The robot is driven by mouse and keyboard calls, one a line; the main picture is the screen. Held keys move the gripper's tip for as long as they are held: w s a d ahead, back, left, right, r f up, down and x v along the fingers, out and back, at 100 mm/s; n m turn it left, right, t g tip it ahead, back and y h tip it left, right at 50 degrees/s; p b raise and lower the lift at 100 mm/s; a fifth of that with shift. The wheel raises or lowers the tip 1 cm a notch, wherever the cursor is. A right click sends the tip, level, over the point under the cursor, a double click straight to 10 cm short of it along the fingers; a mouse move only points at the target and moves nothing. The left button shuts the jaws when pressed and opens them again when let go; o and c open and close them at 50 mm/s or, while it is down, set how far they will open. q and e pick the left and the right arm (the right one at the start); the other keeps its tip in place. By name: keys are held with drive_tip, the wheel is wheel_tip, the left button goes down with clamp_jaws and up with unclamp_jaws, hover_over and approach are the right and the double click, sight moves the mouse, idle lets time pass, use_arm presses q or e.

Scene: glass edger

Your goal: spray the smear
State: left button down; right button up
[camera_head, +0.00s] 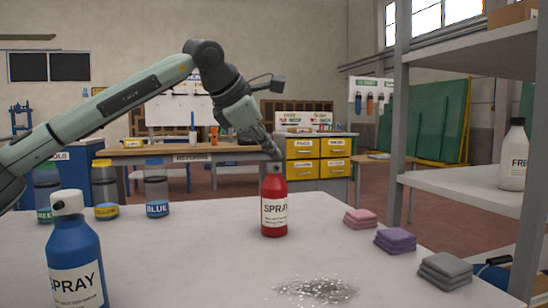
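The smear (315,289) is a grey-white speckled patch on the pale tabletop, at the front right of centre. A red spray bottle (273,208) labelled SPRAY stands upright on the table behind it. My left gripper (274,160) comes down from above onto the top of the red bottle. The gripper overlaps the bottle's head, and I cannot tell whether its fingers are closed on it. A blue spray bottle (75,258) with a white head, also labelled SPRAY, stands at the front left. My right gripper is not in view.
Pink (360,219), purple (395,240) and grey (446,270) cloth stacks lie along the right edge. Jars with green, yellow and blue (157,190) labels stand at the back left. A grey shelf (470,190) holds a white bottle (513,155). The table's middle is clear.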

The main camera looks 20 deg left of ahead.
use_arm(q)
drive_tip(key=shift+a+f, duration=0.1)
drive_tip(key=shift+f, duration=0.5)
drive_tip(key=shift+f+b, duration=0.45)
drive_tip(key=shift+f, duration=0.05)
drive_tip(key=shift+w, duration=0.1)
drive_tip(key=shift+r, duration=0.15)
wheel_tip(320, 180, up, 3)
drive_tip(key=p, duration=0.2)
drive_tip(key=shift+w+a+p, duration=0.1)
drive_tip(key=shift+w+p, duration=0.05)
drive_tip(key=shift+p, duration=0.25)
wheel_tip(320, 180, up, 3)
drive_tip(key=shift+r+p, duration=0.1)
drive_tip(key=shift+p, duration=1.05)
idle(0.5)
